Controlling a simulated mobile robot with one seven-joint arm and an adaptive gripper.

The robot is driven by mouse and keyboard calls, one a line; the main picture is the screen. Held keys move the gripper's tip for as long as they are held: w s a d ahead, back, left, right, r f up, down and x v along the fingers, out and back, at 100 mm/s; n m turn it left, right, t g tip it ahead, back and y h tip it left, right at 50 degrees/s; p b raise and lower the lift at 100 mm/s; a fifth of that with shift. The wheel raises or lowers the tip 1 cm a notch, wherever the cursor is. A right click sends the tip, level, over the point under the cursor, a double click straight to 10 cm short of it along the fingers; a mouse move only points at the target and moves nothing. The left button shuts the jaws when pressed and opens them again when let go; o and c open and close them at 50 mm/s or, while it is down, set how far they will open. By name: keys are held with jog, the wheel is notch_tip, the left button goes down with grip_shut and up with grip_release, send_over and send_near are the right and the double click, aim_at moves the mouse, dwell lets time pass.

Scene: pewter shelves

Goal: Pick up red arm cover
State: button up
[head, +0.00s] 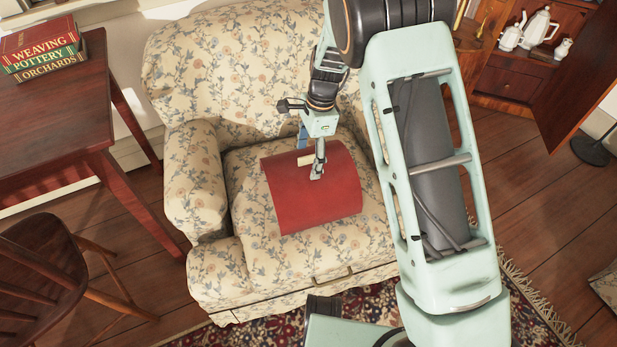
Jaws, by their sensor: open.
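The red arm cover (320,205) lies on the seat cushion of the floral armchair (195,185). It is a wide, curved red sheet. My gripper (316,174) points down at the cover's upper middle part and is open. A small pale strip shows beside the fingers, over the cover. I cannot tell whether the fingertips touch the cover. Part of the cover's upper edge is hidden behind my gripper and wrist.
A wooden table (55,125) with stacked books (40,48) stands at the left, above a wooden chair (45,260). A cabinet (510,75) with white teapots stands at the upper right. A patterned rug (375,305) lies in front of the armchair.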

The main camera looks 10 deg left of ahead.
jog(key=shift+f, duration=0.2)
jog(key=shift+c, duration=0.2)
jog(key=shift+s, duration=0.1)
jog(key=c, duration=1.8)
jog(key=shift+r, duration=0.1)
